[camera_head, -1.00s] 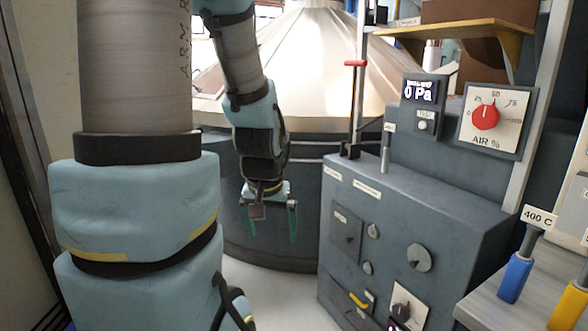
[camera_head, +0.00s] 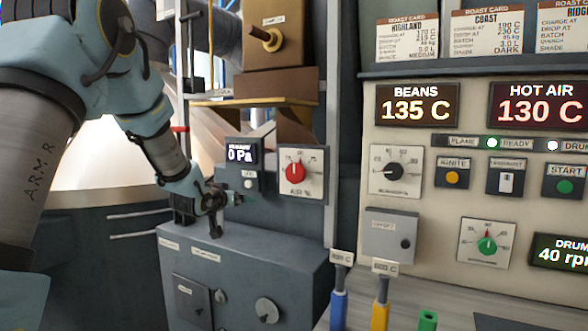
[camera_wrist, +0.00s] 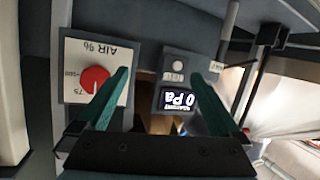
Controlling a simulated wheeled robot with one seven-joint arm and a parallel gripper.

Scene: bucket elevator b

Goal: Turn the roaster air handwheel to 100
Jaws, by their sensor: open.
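The red round air knob (camera_head: 294,173) sits on a white square dial plate (camera_head: 312,160) marked AIR %. Its white mark points about straight up, near the middle of the scale. My gripper (camera_head: 242,198) is just left of the plate in the head view, apart from it, with green fingers partly hidden by the wrist. In the wrist view the red knob (camera_wrist: 95,80) appears upside down at left, partly behind the left finger. My gripper (camera_wrist: 158,76) is open and empty there.
A pressure display (camera_head: 241,154) reading 0 Pa is left of the dial, with a round button (camera_head: 248,183) below. A wooden shelf (camera_head: 255,101) is above. The grey cabinet top (camera_head: 240,240) is below. A control panel (camera_head: 420,140) stands at right.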

